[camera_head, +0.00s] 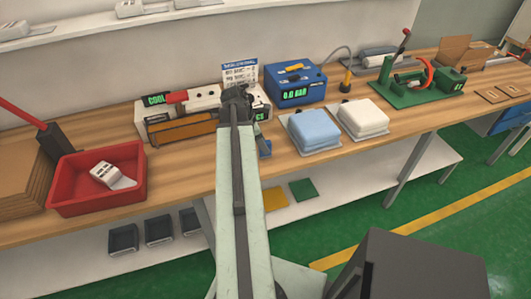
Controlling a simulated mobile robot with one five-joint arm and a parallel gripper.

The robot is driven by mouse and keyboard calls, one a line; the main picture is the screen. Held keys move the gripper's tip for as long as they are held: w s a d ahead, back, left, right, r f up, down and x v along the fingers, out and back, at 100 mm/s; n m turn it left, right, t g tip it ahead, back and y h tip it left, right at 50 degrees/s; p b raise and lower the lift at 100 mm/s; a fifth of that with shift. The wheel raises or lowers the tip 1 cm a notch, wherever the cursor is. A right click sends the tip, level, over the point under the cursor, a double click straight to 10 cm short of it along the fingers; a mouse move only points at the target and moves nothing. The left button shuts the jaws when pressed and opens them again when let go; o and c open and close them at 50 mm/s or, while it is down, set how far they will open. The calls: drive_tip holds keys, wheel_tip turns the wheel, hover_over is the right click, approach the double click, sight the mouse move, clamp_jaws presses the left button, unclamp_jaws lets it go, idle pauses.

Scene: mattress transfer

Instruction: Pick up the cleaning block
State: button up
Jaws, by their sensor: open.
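My gripper (259,133) is just above and behind this block, mostly hidden by my forearm and wrist. It looks open, with nothing visible held in it. I cannot tell the exact gap between gripper and block.
A sealing machine (165,112) with green displays stands behind my wrist. A blue box (296,84) stands behind a blue pad stack (313,131) and a white one (362,119). A red bin (75,197) holding a white item is at left. A green fixture (415,92) stands right.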

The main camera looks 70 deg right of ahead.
drive_tip(key=b+x, duration=0.4)
drive_tip(key=x, duration=0.1)
drive_tip(key=shift+s+f+b, duration=0.1)
drive_tip(key=shift+s+b, duration=0.1)
drive_tip(key=shift+b, duration=0.1)
clamp_jaws()
drive_tip(key=shift+r, duration=0.2)
